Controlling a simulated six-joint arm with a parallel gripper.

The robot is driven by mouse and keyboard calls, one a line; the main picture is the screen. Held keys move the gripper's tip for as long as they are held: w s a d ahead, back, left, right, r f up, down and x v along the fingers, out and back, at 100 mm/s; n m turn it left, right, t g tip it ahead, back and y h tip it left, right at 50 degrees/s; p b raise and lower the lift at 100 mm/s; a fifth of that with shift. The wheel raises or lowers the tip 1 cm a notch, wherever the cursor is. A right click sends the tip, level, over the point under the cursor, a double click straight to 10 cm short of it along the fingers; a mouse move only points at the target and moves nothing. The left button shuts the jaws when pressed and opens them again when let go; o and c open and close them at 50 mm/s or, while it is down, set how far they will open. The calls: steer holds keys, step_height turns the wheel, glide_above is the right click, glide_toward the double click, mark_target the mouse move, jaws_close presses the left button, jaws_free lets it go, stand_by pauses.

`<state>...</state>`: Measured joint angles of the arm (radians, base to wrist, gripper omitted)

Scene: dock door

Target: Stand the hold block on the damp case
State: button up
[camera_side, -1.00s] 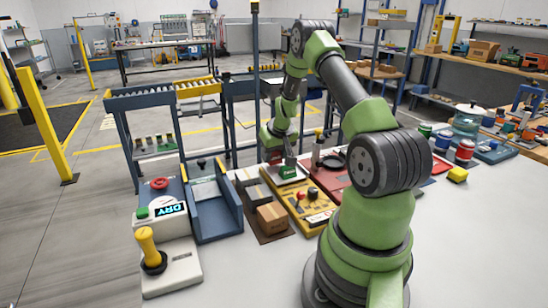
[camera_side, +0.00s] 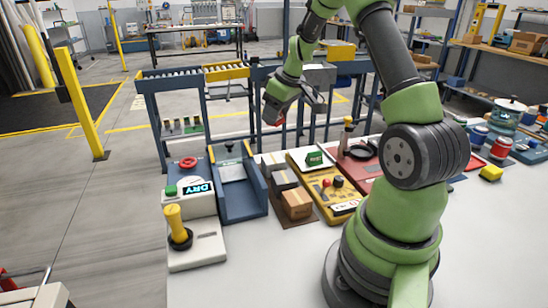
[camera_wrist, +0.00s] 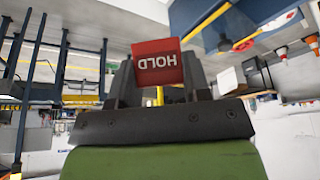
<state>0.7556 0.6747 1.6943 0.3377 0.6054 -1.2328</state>
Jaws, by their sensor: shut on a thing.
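The red hold block (camera_wrist: 158,62) is between my gripper's fingers (camera_wrist: 158,80) in the wrist view, its HOLD lettering upside down. In the side view my gripper (camera_side: 274,116) is raised behind the row of boxes, with only a sliver of red showing at it. Below, a brown cardboard case (camera_side: 297,204) stands at the near end of a dark mat, with a greyer case (camera_side: 284,180) behind it. No damp mark is readable on either, so I cannot tell which is the damp case. The hold block is in the air, apart from both.
Left of the cases are a blue open tray (camera_side: 240,204) and a device whose display (camera_side: 198,188) reads DRY. The front of the white table (camera_side: 270,270) is clear.

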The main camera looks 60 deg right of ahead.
mark_target(268, 157)
steer(key=shift+w+a+f+n, duration=0.1)
steer(key=shift+w+a+n, duration=0.05)
steer(key=shift+a+n, duration=0.2)
step_height(268, 157, down, 10)
steer(key=shift+a+r, duration=0.1)
steer(key=shift+r, duration=0.1)
steer(key=shift+f, duration=0.1)
steer(key=o, duration=0.9)
